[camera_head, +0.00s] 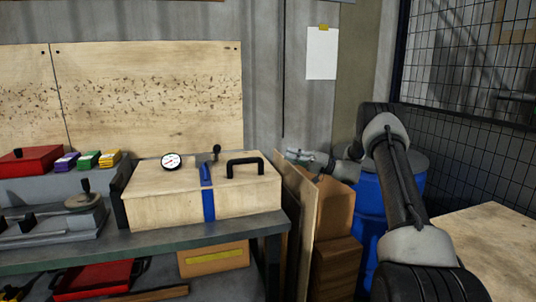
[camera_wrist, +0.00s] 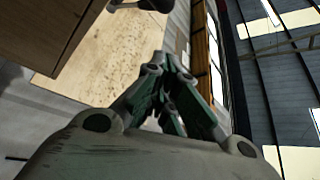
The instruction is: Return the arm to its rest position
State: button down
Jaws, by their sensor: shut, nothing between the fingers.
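My arm (camera_head: 405,185) rises from the lower right of the head view and bends at the elbow. Its forearm reaches left, with my gripper (camera_head: 296,155) above and beside the right end of the wooden box. In the wrist view my gripper (camera_wrist: 172,95) shows its fingers close together, shut and empty. No object is between the fingertips. The gripper stands clear of the bench in the head view.
A wooden box (camera_head: 235,190) with a black handle and a gauge (camera_head: 171,161) sits on the grey bench (camera_head: 165,240). Boards (camera_head: 293,220), cartons (camera_head: 335,260) and a blue drum (camera_head: 368,215) stand right of it. A mesh fence (camera_head: 470,70) is at right.

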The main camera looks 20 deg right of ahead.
jog(key=s+a+r+g+h, duration=0.2)
jog(key=s+a+r+g, duration=0.15)
jog(key=s, duration=0.35)
jog(key=s+a+r+g+h, duration=0.2)
jog(key=s+a+r+h, duration=0.1)
jog(key=s+a, duration=0.3)
jog(key=s+a+r+g+h, duration=0.2)
jog(key=s+a+r, duration=0.1)
jog(key=s, duration=0.5)
jog(key=s+d+h, duration=0.3)
jog(key=s+h, duration=0.1)
jog(key=s, duration=0.5)
jog(key=s+d+t+h, duration=0.1)
jog(key=s+d+h, duration=0.3)
jog(key=s, duration=0.6)
jog(key=s+d+f+t+h, duration=0.1)
jog(key=s+d+h, duration=0.3)
jog(key=s, duration=0.5)
jog(key=shift+s+d+m, duration=0.15)
jog(key=shift+s+m, duration=0.1)
jog(key=shift+m, duration=0.15)
jog(key=shift+f, duration=0.1)
